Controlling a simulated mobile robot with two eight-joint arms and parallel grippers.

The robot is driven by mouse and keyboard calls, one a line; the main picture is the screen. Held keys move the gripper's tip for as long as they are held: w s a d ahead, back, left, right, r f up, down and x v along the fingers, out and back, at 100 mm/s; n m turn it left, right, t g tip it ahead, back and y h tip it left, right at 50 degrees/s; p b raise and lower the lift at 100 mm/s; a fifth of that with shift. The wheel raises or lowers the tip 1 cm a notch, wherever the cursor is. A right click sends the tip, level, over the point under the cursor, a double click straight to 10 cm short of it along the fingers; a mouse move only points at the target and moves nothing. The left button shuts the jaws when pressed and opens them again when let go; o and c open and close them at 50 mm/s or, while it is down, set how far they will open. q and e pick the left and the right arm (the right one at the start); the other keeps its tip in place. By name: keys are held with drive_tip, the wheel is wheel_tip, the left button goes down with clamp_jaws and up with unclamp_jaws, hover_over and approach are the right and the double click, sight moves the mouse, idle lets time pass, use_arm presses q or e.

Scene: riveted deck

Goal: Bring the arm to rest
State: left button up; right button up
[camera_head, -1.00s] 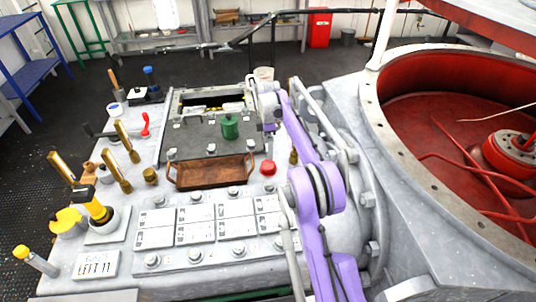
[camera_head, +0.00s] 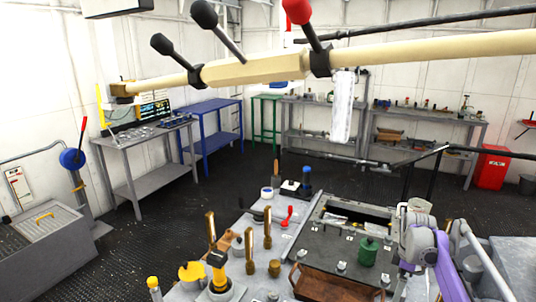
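My purple and grey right arm (camera_head: 449,277) comes in at the lower right. Its grey wrist end and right gripper (camera_head: 412,246) are at the right edge of the dark hatch plate (camera_head: 322,243), just in front of a white cup (camera_head: 420,205). The fingers cannot be made out, so I cannot tell whether they are open or hold anything. A green canister (camera_head: 368,251) stands on the plate to the left of the gripper. My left gripper is not in view.
A brown tray (camera_head: 312,284) lies in front of the plate. Brass-handled levers (camera_head: 249,249) and a red-handled lever (camera_head: 287,216) stand to its left. A pale beam with black and red knobbed levers (camera_head: 260,69) crosses the top. Dark floor on the left is open.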

drive_tip(key=s+a+r+m+t+p, duration=0.1)
drive_tip(key=s+a+r+m, duration=0.25)
drive_tip(key=s+a, duration=0.45)
drive_tip(key=s+a+r+m+t+p, duration=0.1)
drive_tip(key=s+a+r+m+p, duration=0.15)
drive_tip(key=s+a+r, duration=0.5)
drive_tip(key=s+a+f+m+t, duration=0.1)
drive_tip(key=s+a+f+m, duration=0.1)
drive_tip(key=s+a+f, duration=0.2)
drive_tip(key=s+a+f+m+t, duration=0.1)
drive_tip(key=s+a+f+m, duration=0.2)
drive_tip(key=s, duration=0.8)
drive_tip(key=a+f+p, duration=0.1)
drive_tip(key=a, duration=0.1)
drive_tip(key=shift+a+f+t, duration=0.3)
drive_tip(key=shift+a+t, duration=0.05)
drive_tip(key=shift+t, duration=0.05)
